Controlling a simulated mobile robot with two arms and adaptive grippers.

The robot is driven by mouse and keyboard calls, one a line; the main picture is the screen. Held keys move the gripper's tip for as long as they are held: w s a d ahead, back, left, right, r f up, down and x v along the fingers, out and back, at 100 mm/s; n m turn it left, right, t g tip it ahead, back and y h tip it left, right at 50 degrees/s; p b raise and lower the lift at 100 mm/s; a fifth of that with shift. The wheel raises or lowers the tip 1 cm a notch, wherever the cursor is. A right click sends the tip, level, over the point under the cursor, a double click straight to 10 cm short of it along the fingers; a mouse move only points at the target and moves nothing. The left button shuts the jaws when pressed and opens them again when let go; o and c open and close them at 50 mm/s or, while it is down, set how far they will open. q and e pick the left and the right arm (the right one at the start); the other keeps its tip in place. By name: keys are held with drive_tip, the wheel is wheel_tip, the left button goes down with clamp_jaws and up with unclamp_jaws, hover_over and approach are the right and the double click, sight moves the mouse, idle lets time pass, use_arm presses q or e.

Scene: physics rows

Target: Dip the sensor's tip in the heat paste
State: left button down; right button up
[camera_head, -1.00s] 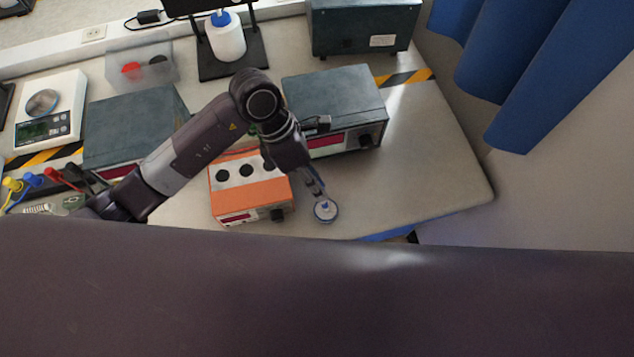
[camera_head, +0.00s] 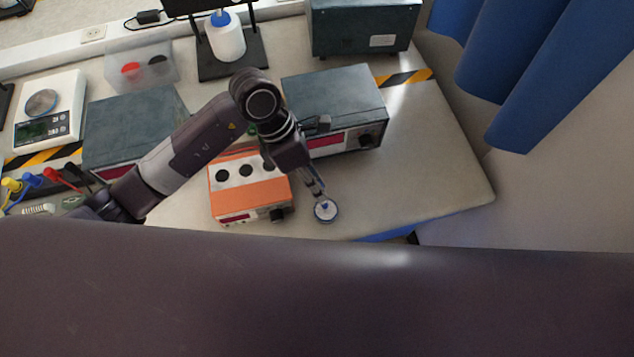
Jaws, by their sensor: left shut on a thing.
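My left gripper (camera_head: 320,193) is over the front right of the bench, just right of the orange block heater, pointing down. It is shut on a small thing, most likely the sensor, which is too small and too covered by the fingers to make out. Right below the fingertips is a small round white dish with a blue rim (camera_head: 326,214), which looks like the heat paste pot; a blue spot shows at its middle. I cannot tell whether the tip touches the paste. My right gripper is not in view.
The orange box with dark round holes (camera_head: 233,199) stands close left of the gripper. A grey instrument (camera_head: 335,95) stands behind it. A scale (camera_head: 48,115) and another grey box (camera_head: 130,125) are at left. The bench right of the dish (camera_head: 430,170) is clear.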

use_arm(q)
drive_tip(key=shift+s, duration=0.1)
wheel_tip(320, 180, up, 2)
drive_tip(key=shift+p, duration=0.7)
drive_tip(key=shift+r+p, duration=1.35)
drive_tip(key=shift+r, duration=1.15)
drive_tip(key=m, duration=0.1)
drive_tip(key=m+g+b, duration=0.1)
drive_tip(key=a+m+y, duration=0.1)
drive_tip(key=m, duration=0.1)
drive_tip(key=shift+r+b, duration=0.3)
drive_tip(key=shift+b, duration=0.05)
drive_tip(key=a+r+m+y+b, duration=0.3)
drive_tip(key=a+m, duration=0.5)
drive_tip(key=m, duration=0.1)
drive_tip(key=a+r+m+y+b, duration=0.2)
drive_tip(key=a+r+m+y, duration=0.1)
drive_tip(key=a+m, duration=0.5)
drive_tip(key=shift+m+y+b, duration=0.4)
drive_tip(key=shift+m+y, duration=0.2)
drive_tip(key=shift+m, duration=0.1)
